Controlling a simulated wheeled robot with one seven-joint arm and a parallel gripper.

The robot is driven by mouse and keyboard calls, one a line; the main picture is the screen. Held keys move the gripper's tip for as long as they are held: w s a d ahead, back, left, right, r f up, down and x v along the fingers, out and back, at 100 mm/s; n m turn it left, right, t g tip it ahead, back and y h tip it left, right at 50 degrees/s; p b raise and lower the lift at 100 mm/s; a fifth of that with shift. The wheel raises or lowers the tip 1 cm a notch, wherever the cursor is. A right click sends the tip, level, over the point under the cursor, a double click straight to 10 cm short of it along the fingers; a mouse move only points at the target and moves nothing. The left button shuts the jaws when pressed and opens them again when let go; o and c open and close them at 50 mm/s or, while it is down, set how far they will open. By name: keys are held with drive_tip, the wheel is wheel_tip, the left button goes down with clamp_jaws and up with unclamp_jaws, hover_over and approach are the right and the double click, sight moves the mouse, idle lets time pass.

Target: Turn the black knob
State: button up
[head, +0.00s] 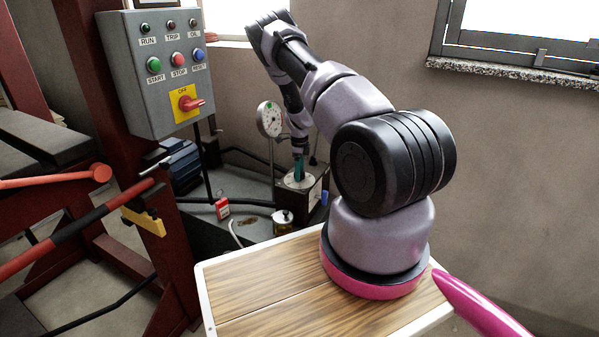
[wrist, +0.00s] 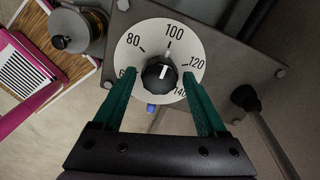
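The black knob (wrist: 158,75) sits at the centre of a round white dial (wrist: 137,39) marked from 60 to 140. Its white pointer line faces roughly toward 100. The dial is on a grey box, which shows in the head view (head: 314,197) below my gripper. My gripper (wrist: 162,78) has two green fingers, spread apart, one on each side of the knob with visible gaps. It is open and empty. In the head view my gripper (head: 299,167) points down at the box top, and the knob is hidden or too small to tell.
A round gauge (head: 270,119) stands close beside my gripper. A grey control panel (head: 160,70) with buttons hangs at left. A dark lever (wrist: 262,115) lies right of the dial.

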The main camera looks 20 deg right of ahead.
idle(0.3)
wheel_tip(320, 180, up, 11)
idle(0.5)
drive_tip(key=shift+f, duration=0.15)
